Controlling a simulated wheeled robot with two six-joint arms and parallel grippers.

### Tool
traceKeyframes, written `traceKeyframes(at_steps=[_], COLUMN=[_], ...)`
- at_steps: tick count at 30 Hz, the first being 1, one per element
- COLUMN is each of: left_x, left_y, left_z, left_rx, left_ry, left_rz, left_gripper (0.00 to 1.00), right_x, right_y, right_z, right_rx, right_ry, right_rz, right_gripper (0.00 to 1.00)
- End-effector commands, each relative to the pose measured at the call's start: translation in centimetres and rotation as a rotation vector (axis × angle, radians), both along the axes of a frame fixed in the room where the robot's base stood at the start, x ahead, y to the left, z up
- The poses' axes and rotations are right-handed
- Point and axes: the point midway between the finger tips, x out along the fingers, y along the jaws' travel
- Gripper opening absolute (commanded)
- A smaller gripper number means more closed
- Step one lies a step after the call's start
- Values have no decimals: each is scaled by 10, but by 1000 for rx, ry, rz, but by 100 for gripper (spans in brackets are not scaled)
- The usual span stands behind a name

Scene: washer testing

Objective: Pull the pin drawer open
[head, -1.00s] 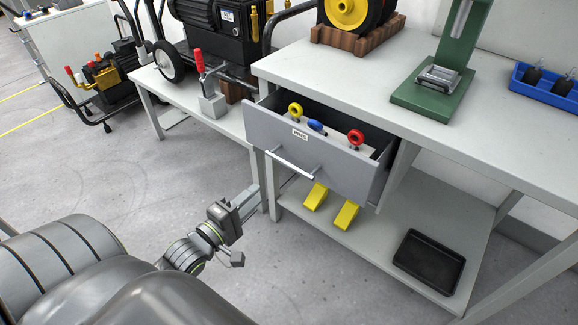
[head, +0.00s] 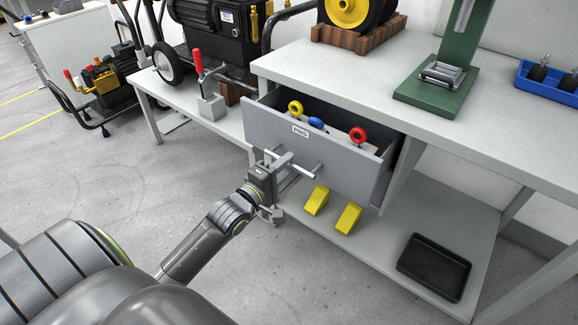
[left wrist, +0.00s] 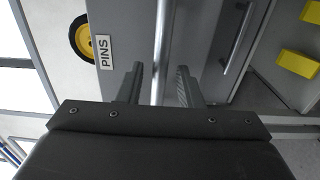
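The pin drawer (head: 338,172) is a grey drawer under the workbench and stands partly open. Its front has a PINS label, which also shows in the left wrist view (left wrist: 104,51). A yellow-ringed pin (head: 295,108), a blue pin (head: 316,123) and a red-ringed pin (head: 358,135) show at its top. The bar handle (head: 303,170) crosses the drawer front. My left gripper (head: 279,161) is at the handle. In the left wrist view the handle bar (left wrist: 161,45) runs between the two open fingers (left wrist: 158,88), with a visible gap on each side. My right gripper is not in view.
Yellow wedges (head: 316,200) and a black tray (head: 434,266) lie on the lower shelf. A green press stand (head: 440,92) and a blue bin (head: 548,86) stand on the bench top (head: 400,60). A lower side bench (head: 190,105) is at the left. The floor in front is clear.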

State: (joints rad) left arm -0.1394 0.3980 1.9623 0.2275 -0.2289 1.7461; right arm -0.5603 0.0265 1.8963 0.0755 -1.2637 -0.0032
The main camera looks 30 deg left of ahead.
Motion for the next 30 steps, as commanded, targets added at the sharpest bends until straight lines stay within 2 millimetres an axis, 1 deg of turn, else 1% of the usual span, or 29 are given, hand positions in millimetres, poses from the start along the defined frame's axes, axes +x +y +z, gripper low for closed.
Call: traceKeyframes(at_steps=[3, 6, 16, 17, 21, 24, 30], left_x=[11, 15, 17, 17, 17, 17, 17], left_y=[-1, -1, -1, -1, -1, -1, -1], left_z=[-1, 0, 0, 0, 0, 0, 0], left_rx=[-2, -1, -1, -1, 0, 0, 0], left_ry=[-2, 0, 1, 1, 1, 1, 1], left_rz=[0, 0, 0, 0, 0, 0, 0], left_gripper=[33, 33, 33, 30, 12, 0, 0], right_x=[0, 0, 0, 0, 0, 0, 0], right_y=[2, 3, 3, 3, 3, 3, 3], right_z=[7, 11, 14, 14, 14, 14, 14], right_rx=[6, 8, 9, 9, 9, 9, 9], right_ry=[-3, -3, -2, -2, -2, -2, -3], right_rz=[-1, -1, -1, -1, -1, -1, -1], right_gripper=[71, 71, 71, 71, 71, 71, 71])
